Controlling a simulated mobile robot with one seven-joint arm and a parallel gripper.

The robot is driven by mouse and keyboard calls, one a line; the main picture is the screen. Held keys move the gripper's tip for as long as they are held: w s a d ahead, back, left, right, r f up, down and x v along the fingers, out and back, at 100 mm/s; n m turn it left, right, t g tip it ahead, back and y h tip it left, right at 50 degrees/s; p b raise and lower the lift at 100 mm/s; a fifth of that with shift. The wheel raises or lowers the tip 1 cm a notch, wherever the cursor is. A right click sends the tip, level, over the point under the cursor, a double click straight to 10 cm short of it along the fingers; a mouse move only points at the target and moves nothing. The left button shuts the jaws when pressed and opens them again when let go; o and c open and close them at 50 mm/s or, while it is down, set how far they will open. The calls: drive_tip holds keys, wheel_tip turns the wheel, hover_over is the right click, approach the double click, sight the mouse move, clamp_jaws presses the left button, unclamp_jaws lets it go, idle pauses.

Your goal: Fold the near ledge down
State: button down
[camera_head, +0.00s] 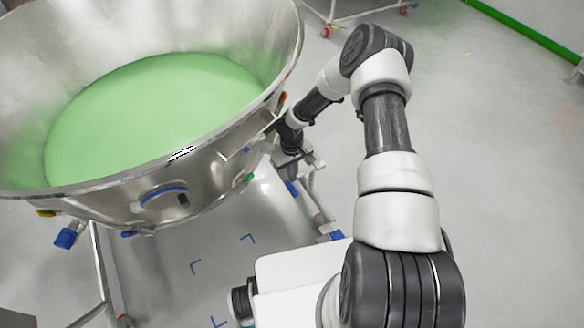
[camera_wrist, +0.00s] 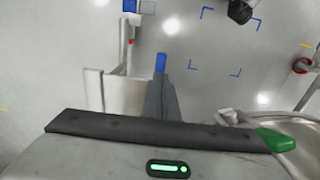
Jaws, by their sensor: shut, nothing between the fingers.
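A pale metal plate (camera_wrist: 118,92), which looks like the near ledge, lies just left of my fingers in the wrist view. Its tilt is hard to tell. In the head view, a small part of what seems the same ledge (camera_head: 312,159) shows beside my wrist. My gripper (camera_wrist: 161,64) is shut and empty, its blue tips pointing down beside the plate. Whether they touch it is unclear. In the head view, the gripper (camera_head: 291,188) is partly hidden behind its own wrist, next to the bowl.
A large steel bowl (camera_head: 205,172) with green contents (camera_head: 150,110) fills the upper left of the head view. A green fitting (camera_wrist: 278,140) is close to my gripper's right. A frame leg (camera_wrist: 129,32) stands beyond the plate. Blue corner marks (camera_head: 195,267) lie on open floor.

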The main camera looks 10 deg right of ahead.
sight(293, 189)
wheel_tip(293, 189, down, 6)
drive_tip(key=shift+f+b, duration=0.15)
drive_tip(key=shift+b, duration=0.35)
